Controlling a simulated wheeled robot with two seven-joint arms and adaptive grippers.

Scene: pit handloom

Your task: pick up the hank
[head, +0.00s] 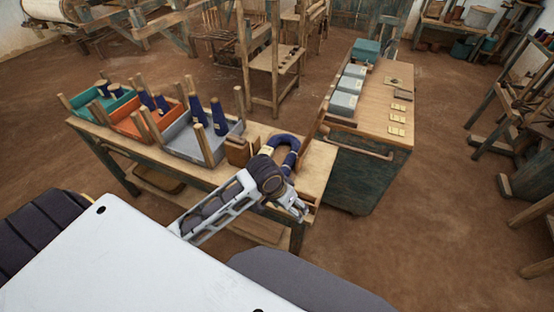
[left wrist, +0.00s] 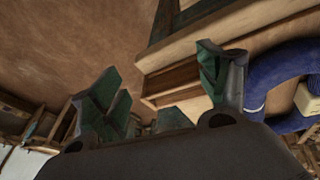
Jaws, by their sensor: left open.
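The hank (head: 288,140) is a dark blue loop lying on the right end of the wooden bench (head: 319,165). A pale tag (head: 266,150) shows at its left side. In the left wrist view the blue hank (left wrist: 270,80) is at the right edge, outside the right finger, partly cut off by the frame. My left gripper (head: 299,209) is at the bench's front right edge, apart from the hank. Its fingers are spread and empty in the left wrist view (left wrist: 162,78). My forearm hides part of the hank's near side in the head view. My right gripper is not in view.
Teal, orange and grey trays (head: 181,149) with blue cones and wooden posts stand along the bench to the left. A small brown wooden block (head: 237,152) sits beside the hank. A green cabinet (head: 356,178) with grey boxes stands to the right. Open floor lies further right.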

